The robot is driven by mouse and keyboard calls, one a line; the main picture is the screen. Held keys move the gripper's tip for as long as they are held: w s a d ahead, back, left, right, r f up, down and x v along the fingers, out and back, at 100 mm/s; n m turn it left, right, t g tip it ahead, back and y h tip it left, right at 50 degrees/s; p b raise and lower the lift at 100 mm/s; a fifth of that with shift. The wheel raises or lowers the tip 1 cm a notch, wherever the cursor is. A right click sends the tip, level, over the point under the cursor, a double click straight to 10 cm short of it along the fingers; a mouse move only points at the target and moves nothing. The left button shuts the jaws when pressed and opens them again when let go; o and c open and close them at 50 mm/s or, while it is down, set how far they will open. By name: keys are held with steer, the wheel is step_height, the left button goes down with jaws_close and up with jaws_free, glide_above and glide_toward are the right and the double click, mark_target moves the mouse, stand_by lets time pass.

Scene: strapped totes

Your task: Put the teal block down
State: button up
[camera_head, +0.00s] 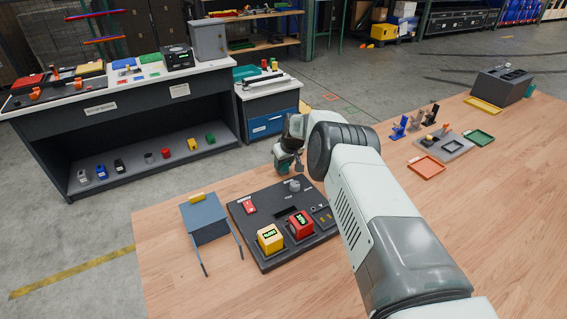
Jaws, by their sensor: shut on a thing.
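My gripper (287,169) is at the end of my arm, just behind the far edge of the dark control panel on the wooden table. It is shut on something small. A dark teal patch, which I take for the teal block (284,155), shows at the gripper. Most of it is hidden by the gripper and my wrist, and I cannot tell whether its underside touches the table.
The dark panel (262,217) carries a yellow block (270,238), a red block (300,224) and a grey knob. An orange tray (426,168) and a green tray (480,138) lie at right. Bare wood lies in front.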

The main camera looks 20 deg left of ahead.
steer(key=shift+f, duration=0.2)
steer(key=o, duration=1)
steer(key=shift+r, duration=0.1)
steer(key=shift+d+r, duration=0.1)
steer(key=shift+r, duration=0.5)
steer(key=v, duration=1.1)
steer(key=shift+s, duration=0.15)
